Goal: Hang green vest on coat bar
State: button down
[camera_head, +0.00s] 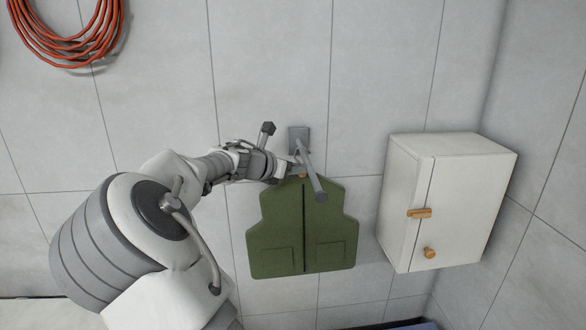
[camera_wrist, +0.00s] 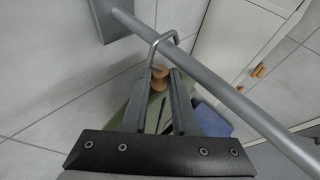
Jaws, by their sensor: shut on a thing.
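The green vest (camera_head: 275,232) hangs upright below the coat bar (camera_head: 314,178), close to the wall. The grey bar juts out from a wall plate and also crosses the wrist view diagonally (camera_wrist: 220,85). My gripper (camera_head: 292,174) is beside the bar at the top of the vest. In the wrist view my gripper (camera_wrist: 158,88) is shut on the vest's wooden hanger knob (camera_wrist: 160,72). A grey wire hook (camera_wrist: 152,48) rises from the knob and bends at the bar. I cannot tell whether its weight rests there. The vest is mostly hidden behind the fingers in the wrist view.
A white cabinet (camera_head: 462,205) with wooden handles is on the wall to the right of the vest, with a narrow gap between. A coiled orange hose (camera_head: 75,50) hangs at upper left. The tiled wall above the bar is clear.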

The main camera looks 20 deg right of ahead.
jog(key=shift+f, duration=0.1)
jog(key=c, duration=0.6)
grip_release()
jog(key=shift+b+v, duration=0.6)
jog(key=shift+v, duration=2.4)
